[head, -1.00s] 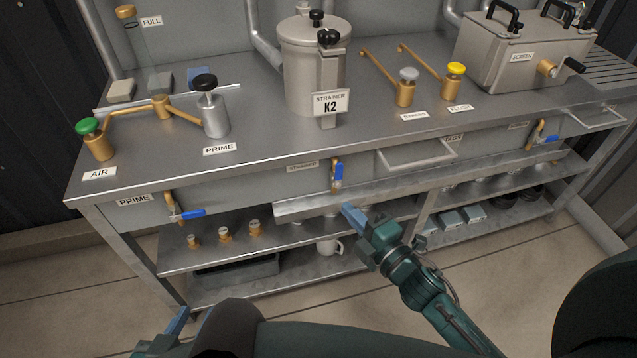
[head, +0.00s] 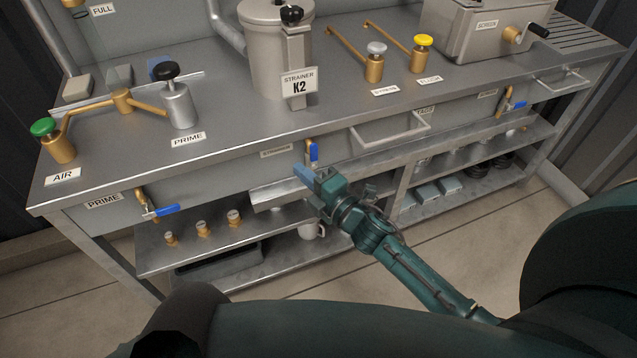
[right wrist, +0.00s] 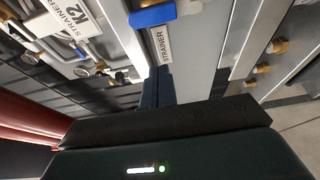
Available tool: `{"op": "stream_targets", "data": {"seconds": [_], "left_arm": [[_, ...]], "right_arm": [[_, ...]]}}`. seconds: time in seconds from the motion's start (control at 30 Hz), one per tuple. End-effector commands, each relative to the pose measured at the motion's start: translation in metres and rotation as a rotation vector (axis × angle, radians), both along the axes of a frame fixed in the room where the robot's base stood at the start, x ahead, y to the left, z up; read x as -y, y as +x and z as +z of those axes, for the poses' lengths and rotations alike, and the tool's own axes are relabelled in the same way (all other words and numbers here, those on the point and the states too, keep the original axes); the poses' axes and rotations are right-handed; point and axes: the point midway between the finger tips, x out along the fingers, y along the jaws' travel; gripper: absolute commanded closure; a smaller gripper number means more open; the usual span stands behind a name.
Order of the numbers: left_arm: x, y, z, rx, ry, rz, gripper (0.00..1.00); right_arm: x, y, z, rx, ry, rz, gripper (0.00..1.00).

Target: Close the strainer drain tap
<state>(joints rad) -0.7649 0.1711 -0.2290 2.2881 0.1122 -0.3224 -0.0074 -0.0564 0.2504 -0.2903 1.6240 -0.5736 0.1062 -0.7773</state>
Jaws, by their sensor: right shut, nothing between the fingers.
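The strainer drain tap (head: 313,152) is on the front of the bench, below the strainer K2. Its blue lever stands upright, in line with its brass pipe. The blue lever (right wrist: 152,14) also shows at the top of the right wrist view, beside the STRAINER label (right wrist: 160,45). My right gripper (head: 303,173) is shut and empty, with its blue fingertips just below and left of the lever. I cannot tell whether they touch it. In the right wrist view the fingers (right wrist: 158,88) point towards the label and lever. My left gripper is out of view.
The prime tap (head: 160,210), its blue lever nearly level, is at the left. Another blue-levered tap (head: 510,103) is at the right.

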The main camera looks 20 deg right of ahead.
Motion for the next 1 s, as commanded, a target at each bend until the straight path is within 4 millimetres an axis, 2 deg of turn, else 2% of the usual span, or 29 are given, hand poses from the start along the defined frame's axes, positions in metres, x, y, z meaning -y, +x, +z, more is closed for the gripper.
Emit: {"op": "stream_targets", "data": {"seconds": [0.03,0.17,0.3,0.43,1.0], "left_arm": [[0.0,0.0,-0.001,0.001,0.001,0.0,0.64],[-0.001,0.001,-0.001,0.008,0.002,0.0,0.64],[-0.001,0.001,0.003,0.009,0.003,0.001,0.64],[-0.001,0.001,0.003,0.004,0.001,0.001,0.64],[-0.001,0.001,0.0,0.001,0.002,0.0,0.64]], "right_arm": [[-0.005,0.012,0.001,0.002,0.001,0.0,1.0],[-0.014,0.036,0.0,0.001,0.0,-0.001,1.0],[0.01,0.034,0.0,-0.003,-0.004,-0.001,1.0],[0.022,0.034,0.0,-0.002,-0.002,0.0,1.0],[0.028,0.034,-0.001,-0.002,0.011,-0.001,1.0]]}}
